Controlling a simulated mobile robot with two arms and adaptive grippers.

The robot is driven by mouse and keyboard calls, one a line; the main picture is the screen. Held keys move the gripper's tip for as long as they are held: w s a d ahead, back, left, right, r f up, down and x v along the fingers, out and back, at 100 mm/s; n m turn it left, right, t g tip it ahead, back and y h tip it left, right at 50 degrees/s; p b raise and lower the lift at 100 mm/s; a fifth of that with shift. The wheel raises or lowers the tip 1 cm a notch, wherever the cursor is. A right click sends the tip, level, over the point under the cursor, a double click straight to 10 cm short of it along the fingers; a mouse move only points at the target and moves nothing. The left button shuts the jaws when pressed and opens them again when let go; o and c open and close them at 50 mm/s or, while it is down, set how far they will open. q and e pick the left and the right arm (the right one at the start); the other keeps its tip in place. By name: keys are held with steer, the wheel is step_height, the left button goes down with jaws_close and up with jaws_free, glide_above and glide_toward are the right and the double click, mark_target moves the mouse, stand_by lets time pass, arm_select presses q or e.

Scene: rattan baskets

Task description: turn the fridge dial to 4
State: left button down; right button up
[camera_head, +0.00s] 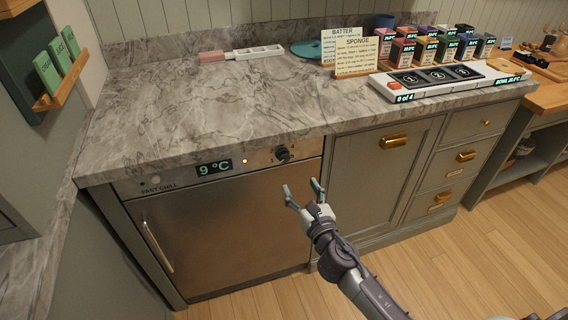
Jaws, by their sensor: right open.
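The fridge (225,240) is a steel-fronted unit under the marble counter, with its door closed. Its top panel has a display (214,168) reading 9 °C and a small lit dot to the right of it. The dark round fridge dial (283,155) sits near the panel's right end; its small markings are too small to read. My right gripper (303,192) is open and empty, below and slightly right of the dial, in front of the door's upper right area and apart from the dial. My left gripper is not in view.
The marble counter (205,100) overhangs just above the dial. On it stand a recipe card (350,50), several colored boxes (403,52) and a white tray reading 0 of 4 (455,85). A cabinet with brass handles (394,141) stands right of the fridge. The wooden floor (480,265) is clear.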

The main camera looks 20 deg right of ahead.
mark_target(285, 159)
steer(key=w, duration=1.2)
steer(key=shift+a+b, duration=0.25)
steer(key=shift+b, duration=0.1)
steer(key=c, duration=1.2)
steer(key=shift+o, duration=0.2)
